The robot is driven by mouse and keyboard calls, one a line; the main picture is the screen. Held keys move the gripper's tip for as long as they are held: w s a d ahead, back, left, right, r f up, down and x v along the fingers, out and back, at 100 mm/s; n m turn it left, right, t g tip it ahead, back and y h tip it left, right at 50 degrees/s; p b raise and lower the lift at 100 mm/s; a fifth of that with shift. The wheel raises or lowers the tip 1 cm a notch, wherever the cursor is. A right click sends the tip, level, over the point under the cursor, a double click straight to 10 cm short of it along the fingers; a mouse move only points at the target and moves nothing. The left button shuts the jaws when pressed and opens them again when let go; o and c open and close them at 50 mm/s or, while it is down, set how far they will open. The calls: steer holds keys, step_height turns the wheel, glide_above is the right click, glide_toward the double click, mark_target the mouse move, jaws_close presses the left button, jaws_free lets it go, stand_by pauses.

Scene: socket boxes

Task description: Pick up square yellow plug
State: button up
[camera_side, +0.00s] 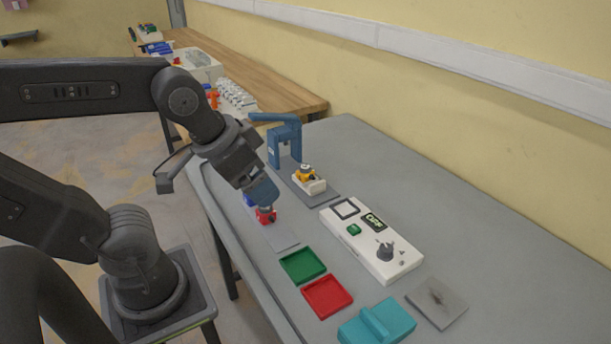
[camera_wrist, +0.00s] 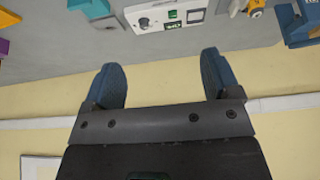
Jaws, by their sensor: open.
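A small yellow part (camera_side: 307,172) with a dark top sits in a white holder by the blue frame; I cannot tell whether it is the square yellow plug. It also shows at the top edge of the wrist view (camera_wrist: 256,8), partly cut off. My gripper (camera_side: 265,200) is over the left side of the grey table, left of the yellow part and apart from it. In the wrist view my gripper (camera_wrist: 161,75) has its two blue fingers wide apart with nothing between them. A red block (camera_side: 266,216) shows just below the fingers in the side view; contact is unclear.
A blue frame (camera_side: 284,145) stands behind the yellow part. A white panel box (camera_side: 372,242) lies to the right. Green (camera_side: 302,265) and red (camera_side: 327,297) trays, a teal block (camera_side: 377,322) and a grey plate (camera_side: 437,302) are in front. The table's right side is clear.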

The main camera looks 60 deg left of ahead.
steer(key=w+a+n+y, duration=0.1)
steer(key=w+a+n, duration=0.35)
steer(key=w, duration=0.45)
steer(key=n+g+y, duration=0.3)
steer(key=n, duration=0.4)
glide_above(305, 166)
steer(key=s+d, duration=0.1)
steer(key=d, duration=0.1)
step_height(305, 166, down, 18)
steer(key=shift+d+f, duration=0.1)
steer(key=shift+f, duration=0.15)
steer(key=shift+x, duration=2.95)
steer(key=shift+s, duration=0.1)
steer(key=c, duration=0.8)
steer(key=shift+r, duration=0.1)
steer(key=shift+c, duration=0.2)
